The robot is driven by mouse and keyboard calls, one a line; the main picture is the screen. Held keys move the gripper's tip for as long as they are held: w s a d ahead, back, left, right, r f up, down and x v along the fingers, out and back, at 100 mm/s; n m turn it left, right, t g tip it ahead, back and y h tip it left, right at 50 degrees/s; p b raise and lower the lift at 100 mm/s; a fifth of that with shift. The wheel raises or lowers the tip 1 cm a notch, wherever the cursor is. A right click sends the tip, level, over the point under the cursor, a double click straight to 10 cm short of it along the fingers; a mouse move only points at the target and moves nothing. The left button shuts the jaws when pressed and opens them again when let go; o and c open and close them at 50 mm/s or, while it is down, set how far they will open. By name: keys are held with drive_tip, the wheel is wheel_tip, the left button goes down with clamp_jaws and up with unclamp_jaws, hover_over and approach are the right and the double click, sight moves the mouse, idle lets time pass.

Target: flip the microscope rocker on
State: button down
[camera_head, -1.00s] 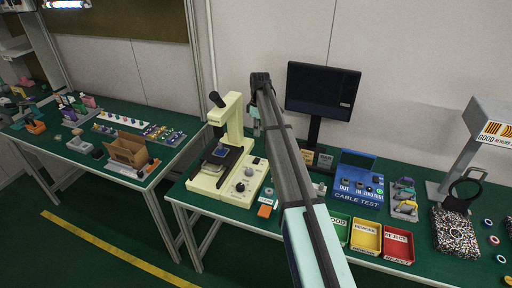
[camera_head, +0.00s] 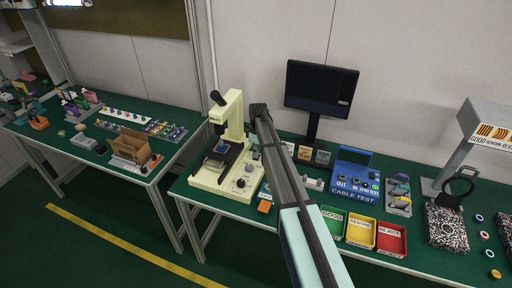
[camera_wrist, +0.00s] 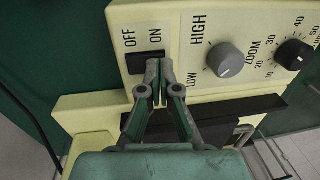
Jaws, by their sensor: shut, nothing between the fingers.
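The cream microscope (camera_head: 233,125) stands on the green bench, left of my arm in the head view. In the wrist view its front panel (camera_wrist: 183,32) carries OFF and ON labels above a dark rocker (camera_wrist: 138,63). My gripper (camera_wrist: 158,88) is shut and empty, with its fingertips at the rocker's right part, below the ON label. The fingertips cover that end, and I cannot tell whether they touch it or which way the rocker is tilted. In the head view the fingertips are not clearly visible.
A grey HIGH/LOW knob (camera_wrist: 225,60) and a black ZOOM knob (camera_wrist: 294,54) are right of the rocker. A monitor (camera_head: 320,88), a blue cable tester (camera_head: 354,182) and coloured bins (camera_head: 361,231) stand right of the microscope.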

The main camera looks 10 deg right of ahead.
drive_tip(key=shift+f, duration=0.15)
drive_tip(key=shift+s+f+t+b, duration=0.2)
drive_tip(key=shift+f+t+b, duration=0.15)
drive_tip(key=shift+b, duration=0.5)
drive_tip(key=shift+w+r+h, duration=0.1)
drive_tip(key=shift+r+h, duration=0.05)
drive_tip(key=shift+h, duration=0.15)
drive_tip(key=shift+w, duration=0.1)
drive_tip(key=shift+w+d+r, duration=0.2)
drive_tip(key=shift+w+d, duration=0.15)
drive_tip(key=shift+w, duration=0.2)
drive_tip(key=shift+r, duration=0.15)
wheel_tip(320, 180, up, 14)
drive_tip(key=s+b, duration=0.1)
drive_tip(key=b, duration=0.1)
drive_tip(key=shift+s+a, duration=0.25)
drive_tip(key=shift+a, duration=0.2)
